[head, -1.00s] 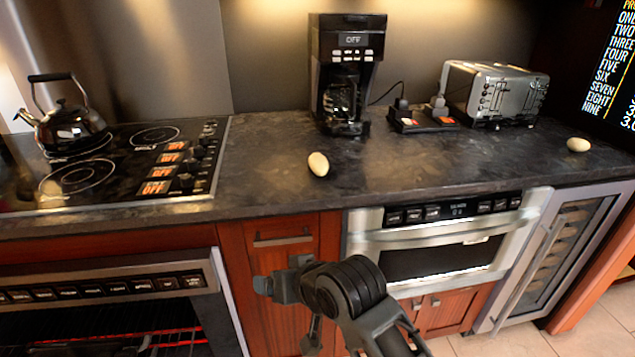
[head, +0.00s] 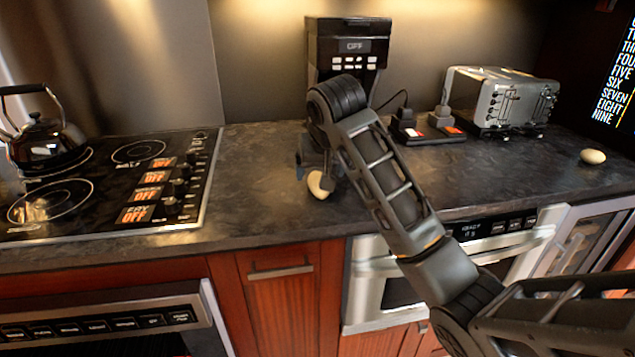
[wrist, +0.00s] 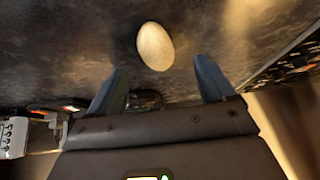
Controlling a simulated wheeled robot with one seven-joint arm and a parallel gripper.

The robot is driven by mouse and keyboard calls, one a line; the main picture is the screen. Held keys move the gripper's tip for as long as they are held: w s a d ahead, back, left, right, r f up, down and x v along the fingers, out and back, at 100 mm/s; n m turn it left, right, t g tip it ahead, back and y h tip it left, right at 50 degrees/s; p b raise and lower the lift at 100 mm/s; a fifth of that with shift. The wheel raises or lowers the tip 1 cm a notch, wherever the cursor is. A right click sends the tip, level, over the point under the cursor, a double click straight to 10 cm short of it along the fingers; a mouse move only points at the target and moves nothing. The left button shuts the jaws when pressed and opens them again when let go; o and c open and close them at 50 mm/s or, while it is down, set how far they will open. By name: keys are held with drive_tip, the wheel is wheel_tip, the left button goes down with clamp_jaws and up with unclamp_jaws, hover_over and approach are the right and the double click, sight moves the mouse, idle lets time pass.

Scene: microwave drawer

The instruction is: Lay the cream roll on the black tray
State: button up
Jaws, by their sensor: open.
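A cream egg-shaped roll (head: 318,184) lies on the dark counter, left of centre, partly covered by my gripper (head: 316,168). In the wrist view the same roll (wrist: 155,46) lies just beyond the fingertips, between their lines and apart from them. My gripper (wrist: 160,74) is open and empty, pointing down over the counter. A second cream roll (head: 592,156) lies at the far right of the counter. A flat black base (head: 436,135), possibly the black tray, lies between the coffee maker and the toaster. Two small upright items with coloured labels stand on it.
A black coffee maker (head: 347,50) stands behind my gripper, its lower part hidden by my arm. A silver toaster (head: 505,100) is at the back right. The cooktop (head: 70,215) with a kettle (head: 45,140) is on the left. Counter between cooktop and gripper is clear.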

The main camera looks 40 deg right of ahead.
drive_tip(key=shift+d+x, duration=0.2)
drive_tip(key=shift+x, duration=2.9)
drive_tip(key=shift+s, duration=0.15)
drive_tip(key=c, duration=1.2)
drive_tip(key=shift+r, duration=0.1)
